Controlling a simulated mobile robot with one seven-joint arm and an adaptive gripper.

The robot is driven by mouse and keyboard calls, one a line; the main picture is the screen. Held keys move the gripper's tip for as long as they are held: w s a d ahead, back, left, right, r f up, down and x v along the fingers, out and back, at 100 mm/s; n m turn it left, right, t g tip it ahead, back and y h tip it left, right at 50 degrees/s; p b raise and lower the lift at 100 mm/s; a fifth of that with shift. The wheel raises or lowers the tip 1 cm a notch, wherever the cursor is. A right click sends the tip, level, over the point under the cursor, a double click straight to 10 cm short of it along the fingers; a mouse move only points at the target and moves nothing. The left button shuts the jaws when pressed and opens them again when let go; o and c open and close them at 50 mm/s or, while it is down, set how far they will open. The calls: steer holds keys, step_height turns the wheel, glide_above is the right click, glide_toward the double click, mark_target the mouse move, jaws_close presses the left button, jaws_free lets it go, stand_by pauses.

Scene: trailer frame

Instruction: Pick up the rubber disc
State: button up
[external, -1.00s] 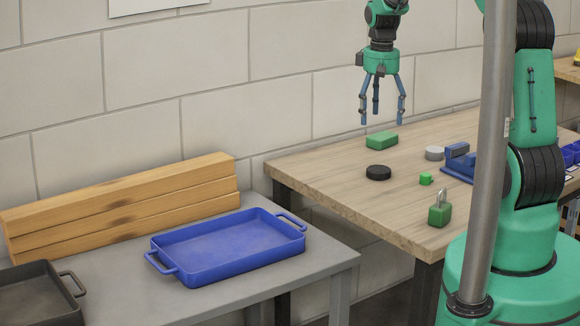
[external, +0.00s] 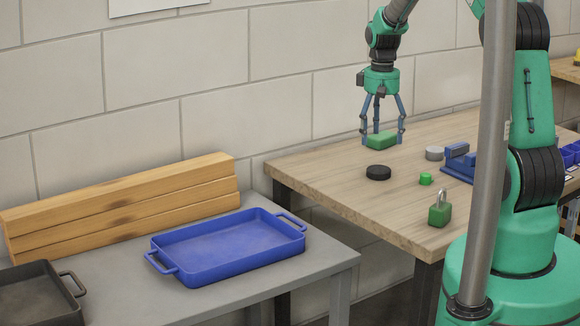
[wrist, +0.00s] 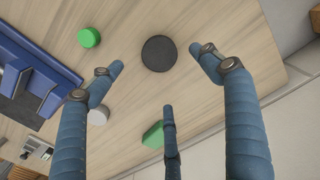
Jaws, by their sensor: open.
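The rubber disc (external: 378,172) is black, round and flat, and lies on the wooden table (external: 330,190) near its left edge. In the wrist view the disc (wrist: 159,53) shows whole, ahead of the fingers and between the two outer ones. My gripper (external: 382,138) has three blue fingers, spread open and holding nothing. In the external view it is low over the green block (external: 381,141), behind the disc, with fingers around the block's outline. I cannot tell whether they touch it. In the wrist view the block (wrist: 153,135) is partly hidden by the middle finger.
A small green cylinder (external: 425,178), a green padlock (external: 439,214), a grey round piece (external: 434,153) and a blue vise-like tool (external: 458,162) stand to the disc's right. A blue tray (external: 215,274) is on the grey table at left. A wall stands behind.

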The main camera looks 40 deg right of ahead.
glide_above(374, 169)
steer(key=shift+d+f, duration=0.2)
steer(key=shift+f, duration=2)
steer(key=shift+w+f+b, duration=0.1)
steer(key=shift+f+b, duration=0.6)
steer(key=shift+f, duration=1.9)
steer(key=c, duration=1.3)
